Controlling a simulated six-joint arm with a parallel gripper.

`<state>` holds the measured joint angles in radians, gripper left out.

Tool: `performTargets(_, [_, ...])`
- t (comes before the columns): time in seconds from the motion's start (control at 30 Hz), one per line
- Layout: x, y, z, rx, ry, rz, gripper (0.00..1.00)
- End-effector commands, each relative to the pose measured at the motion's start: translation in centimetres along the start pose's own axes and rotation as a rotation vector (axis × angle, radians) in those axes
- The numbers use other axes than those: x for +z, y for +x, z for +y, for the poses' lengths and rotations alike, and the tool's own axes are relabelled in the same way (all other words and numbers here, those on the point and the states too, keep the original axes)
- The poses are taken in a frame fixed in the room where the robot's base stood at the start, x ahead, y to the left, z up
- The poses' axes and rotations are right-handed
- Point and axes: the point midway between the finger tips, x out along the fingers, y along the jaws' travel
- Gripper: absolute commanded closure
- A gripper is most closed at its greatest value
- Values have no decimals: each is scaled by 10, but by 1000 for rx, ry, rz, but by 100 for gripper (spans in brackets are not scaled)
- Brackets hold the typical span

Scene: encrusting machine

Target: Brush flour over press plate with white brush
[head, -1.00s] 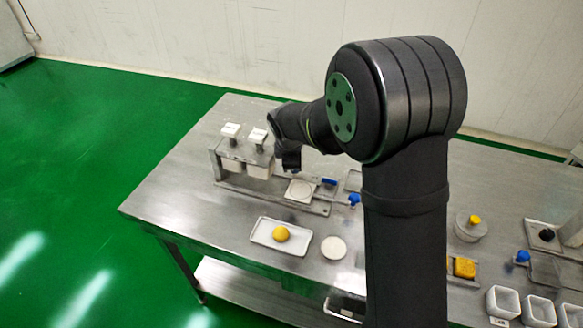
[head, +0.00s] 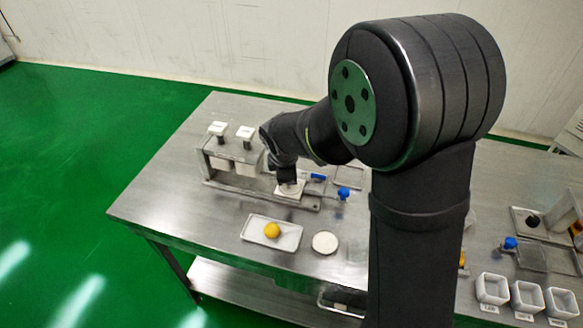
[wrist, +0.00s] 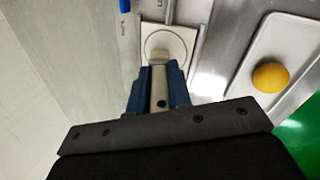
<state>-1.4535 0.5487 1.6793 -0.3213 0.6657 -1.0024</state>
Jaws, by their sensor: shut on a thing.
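The press plate (wrist: 178,40) is a pale square with a ring marked on it, at the top of the wrist view. It also shows in the head view (head: 296,190) on the metal base of the machine. My gripper (wrist: 158,92) is shut on the white brush (wrist: 159,58), whose pale head lies over the near part of the plate. In the head view my gripper (head: 287,178) is right above the plate and hides part of it. I cannot tell whether the bristles touch the plate.
A white tray (head: 289,243) with a yellow ball (head: 272,230) stands in front of the machine, beside a round white dish (head: 325,242). Two white-topped press units (head: 245,132) stand left of the plate. Blue-handled parts (head: 343,193) lie to its right. Small white bins (head: 492,289) stand at lower right.

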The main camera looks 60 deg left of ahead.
Motion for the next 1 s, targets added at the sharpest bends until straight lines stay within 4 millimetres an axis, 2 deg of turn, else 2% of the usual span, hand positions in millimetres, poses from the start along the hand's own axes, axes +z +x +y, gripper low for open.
performTargets(0.1, [5,4,13,2,3,-1,100])
performTargets(0.57, [16,20,48,3,1,0,100])
performTargets(1.0, [3,3,10,1,-1,0,100])
